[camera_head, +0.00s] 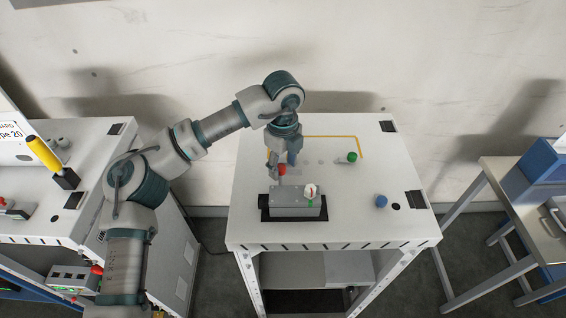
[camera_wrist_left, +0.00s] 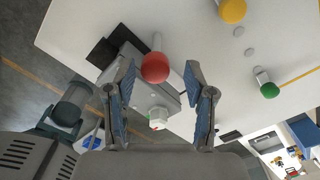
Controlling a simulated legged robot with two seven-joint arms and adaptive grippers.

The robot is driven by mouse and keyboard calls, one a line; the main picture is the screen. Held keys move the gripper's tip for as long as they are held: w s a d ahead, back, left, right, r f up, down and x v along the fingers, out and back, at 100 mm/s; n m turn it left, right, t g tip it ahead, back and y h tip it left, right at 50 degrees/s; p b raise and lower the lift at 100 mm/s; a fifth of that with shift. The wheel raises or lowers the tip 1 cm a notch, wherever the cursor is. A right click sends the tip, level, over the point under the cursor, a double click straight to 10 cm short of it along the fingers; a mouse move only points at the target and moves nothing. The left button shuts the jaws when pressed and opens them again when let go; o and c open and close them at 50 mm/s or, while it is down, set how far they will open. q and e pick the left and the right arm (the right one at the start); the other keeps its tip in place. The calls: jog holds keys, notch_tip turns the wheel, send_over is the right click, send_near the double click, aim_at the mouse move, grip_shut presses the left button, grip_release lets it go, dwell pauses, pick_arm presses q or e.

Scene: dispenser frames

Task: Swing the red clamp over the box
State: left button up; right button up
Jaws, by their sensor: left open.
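The red clamp (camera_head: 282,169) stands upright at the back of the grey box (camera_head: 290,206) on the white table. In the left wrist view its red ball-shaped end (camera_wrist_left: 155,67) shows between the two fingertips, nearer the left finger. Part of the box (camera_wrist_left: 148,97) shows beneath it. My left gripper (camera_head: 281,160) is just above and behind the box, close to the clamp. In the wrist view the gripper (camera_wrist_left: 160,76) is open, with a gap on both sides of the red end. My right gripper is not in view.
The box sits on a black pad (camera_head: 266,214). A green knob (camera_head: 352,156) and a blue knob (camera_head: 381,201) stand to its right. A yellow knob (camera_wrist_left: 232,10) shows in the wrist view. The table's right side is mostly clear. Other benches stand left and right.

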pick_arm(q)
jog(key=shift+a, duration=0.35)
grip_shut()
jog(key=m, duration=0.8)
jog(key=shift+r, duration=0.1)
jog(key=m+p, duration=0.1)
jog(key=m, duration=0.4)
jog(key=shift+m, duration=0.4)
jog(key=shift+m+p, duration=0.3)
jog(key=shift+m, duration=1.8)
